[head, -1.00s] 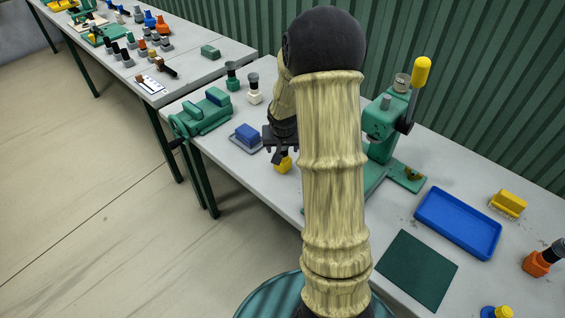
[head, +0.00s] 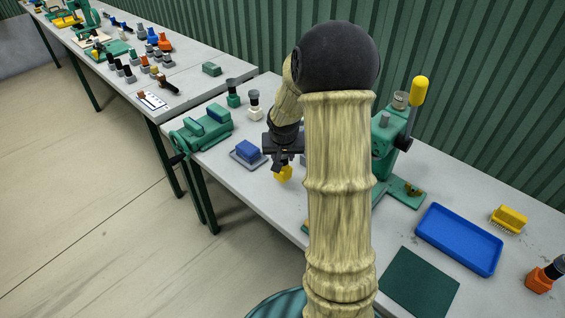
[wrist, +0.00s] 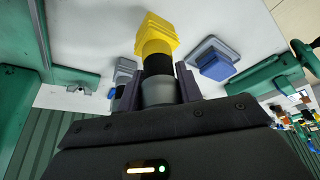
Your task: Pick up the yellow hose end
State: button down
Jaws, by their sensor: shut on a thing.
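The yellow hose end (wrist: 156,36) shows in the wrist view as a ribbed yellow tip with a black band and a grey collar behind it. My gripper (wrist: 158,80) is shut on it, with one dark finger on each side of the black and grey part. In the head view the yellow tip (head: 283,174) hangs below my gripper (head: 284,158), over the bench near its front edge. I cannot tell clearly how far it is above the bench top. My arm hides part of the bench in the head view.
A blue block on a grey tray (head: 261,162) is just left of my gripper. A green vise (head: 205,130) stands farther left. A green press (head: 388,135) with a yellow-knobbed lever stands right, behind my arm. A blue tray (head: 425,234) and green mat (head: 420,283) lie front right.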

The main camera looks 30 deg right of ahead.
notch_tip(320, 180, up, 7)
jog(key=shift+f, duration=0.1)
dwell(0.7)
